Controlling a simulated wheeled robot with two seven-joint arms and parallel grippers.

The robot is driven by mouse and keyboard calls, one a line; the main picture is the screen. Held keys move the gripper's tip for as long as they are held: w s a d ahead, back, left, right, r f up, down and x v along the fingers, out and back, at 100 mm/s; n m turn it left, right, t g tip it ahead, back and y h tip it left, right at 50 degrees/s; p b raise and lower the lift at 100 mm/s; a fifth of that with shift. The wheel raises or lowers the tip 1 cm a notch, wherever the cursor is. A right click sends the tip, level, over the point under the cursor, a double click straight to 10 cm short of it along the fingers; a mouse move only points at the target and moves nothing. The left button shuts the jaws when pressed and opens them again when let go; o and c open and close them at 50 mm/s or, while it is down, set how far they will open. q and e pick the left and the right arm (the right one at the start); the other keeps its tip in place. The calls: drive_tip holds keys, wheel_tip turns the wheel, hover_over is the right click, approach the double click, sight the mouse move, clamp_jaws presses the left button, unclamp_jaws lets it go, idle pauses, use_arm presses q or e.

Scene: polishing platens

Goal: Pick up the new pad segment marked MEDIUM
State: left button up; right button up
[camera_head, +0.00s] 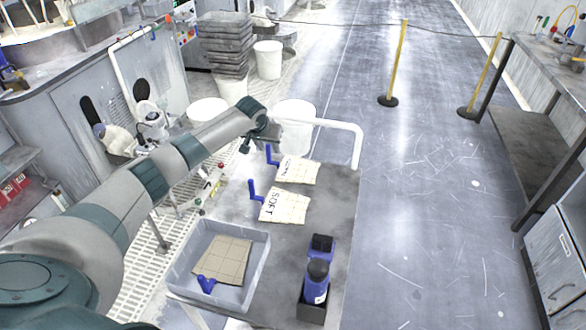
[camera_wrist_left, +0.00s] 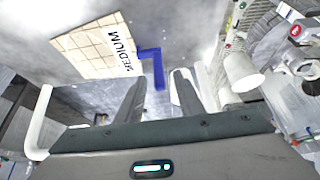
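The pad segment marked MEDIUM (camera_wrist_left: 88,48) is a cream, grid-lined piece with a blue tab (camera_wrist_left: 152,62) at its edge. In the head view it is the farther pad (camera_head: 299,171) on the grey table, its label too small to read there. My left gripper (camera_head: 262,138) is above and beyond this pad's blue tab (camera_head: 270,156). In the left wrist view its two fingers are apart (camera_wrist_left: 160,88), and the tab appears near the gap between the fingertips; contact cannot be told. Nothing shows gripped. My right gripper is out of view.
The pad marked SOFT (camera_head: 287,207) lies nearer on the table (camera_head: 335,205), with its own blue tab (camera_head: 255,191). A grey tray (camera_head: 262,262) holds another pad (camera_head: 225,260). A white rail (camera_head: 357,140) borders the table's far end.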

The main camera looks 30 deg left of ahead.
use_arm(q)
clamp_jaws()
